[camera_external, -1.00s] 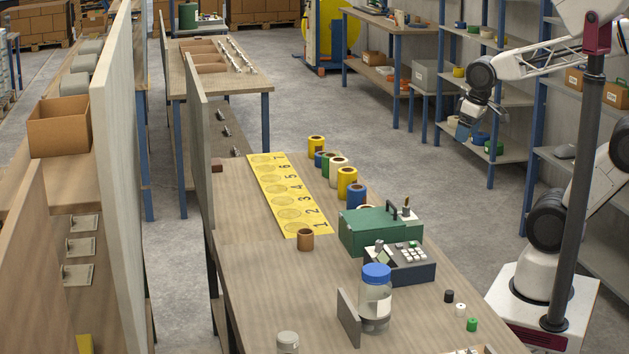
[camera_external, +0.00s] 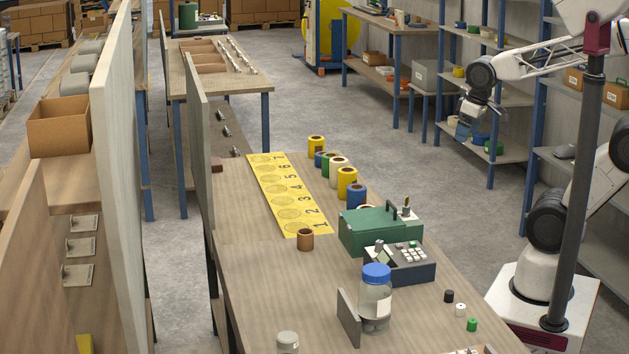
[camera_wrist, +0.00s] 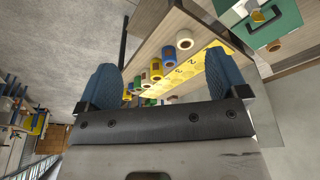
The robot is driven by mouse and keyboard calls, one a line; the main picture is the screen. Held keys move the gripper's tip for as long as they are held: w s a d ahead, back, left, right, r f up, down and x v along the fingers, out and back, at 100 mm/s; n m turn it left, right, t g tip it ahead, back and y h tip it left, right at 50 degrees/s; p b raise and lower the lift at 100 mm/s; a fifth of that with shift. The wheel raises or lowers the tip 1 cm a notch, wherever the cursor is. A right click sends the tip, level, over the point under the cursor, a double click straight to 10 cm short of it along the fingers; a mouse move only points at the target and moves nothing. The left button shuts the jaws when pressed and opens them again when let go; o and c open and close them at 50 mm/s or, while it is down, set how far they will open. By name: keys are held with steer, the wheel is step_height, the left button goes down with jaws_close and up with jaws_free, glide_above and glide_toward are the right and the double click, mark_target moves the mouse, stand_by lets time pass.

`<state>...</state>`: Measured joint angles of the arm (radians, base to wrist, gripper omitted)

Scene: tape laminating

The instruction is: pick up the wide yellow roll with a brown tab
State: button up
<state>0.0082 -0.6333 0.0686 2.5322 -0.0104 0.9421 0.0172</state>
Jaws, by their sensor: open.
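Two yellow rolls stand in the row of tape rolls on the table: a nearer one (camera_external: 347,183) and one at the far end (camera_external: 316,145). In the wrist view, the nearer yellow roll (camera_wrist: 156,70) and the far one (camera_wrist: 127,96) show small between my fingers. I cannot make out a brown tab on either, or tell which is the wide one. My gripper (camera_external: 466,129) is open and empty, high up to the right of the table and well away from the rolls. Its two blue fingers (camera_wrist: 162,72) are spread wide in the wrist view.
Blue (camera_external: 356,195), cream (camera_external: 338,170) and green rolls stand close beside the yellow ones. A yellow numbered strip (camera_external: 287,196) lies left of the row. A green toolbox (camera_external: 370,234) stands at its near end, partly hiding a roll. A brown roll (camera_external: 305,240) stands apart.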

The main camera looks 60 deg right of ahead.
steer(key=shift+o, duration=0.5)
steer(key=shift+w, duration=0.1)
steer(key=w+a+f+m+t+y, duration=0.1)
steer(key=w+f+m+y, duration=0.5)
steer(key=w, duration=0.5)
steer(key=w+a+f+m+t+y, duration=0.1)
steer(key=w+f+m+y, duration=0.25)
steer(key=w+m, duration=0.6)
steer(key=w+d+f+m+t+h, duration=0.1)
steer(key=w+d+f+m+t, duration=0.1)
steer(key=w+d+f+m, duration=0.2)
steer(key=w+d+f+m+t, duration=0.2)
steer(key=w+d+f+m, duration=0.3)
steer(key=w+d, duration=0.1)
steer(key=w+d+f+m+t+h, duration=0.1)
steer(key=w+d+f+m+t, duration=0.2)
steer(key=w+d+f+m, duration=0.2)
steer(key=shift+w+d+f+h, duration=0.1)
steer(key=shift+w+f+h, duration=0.1)
steer(key=shift+w+h, duration=0.2)
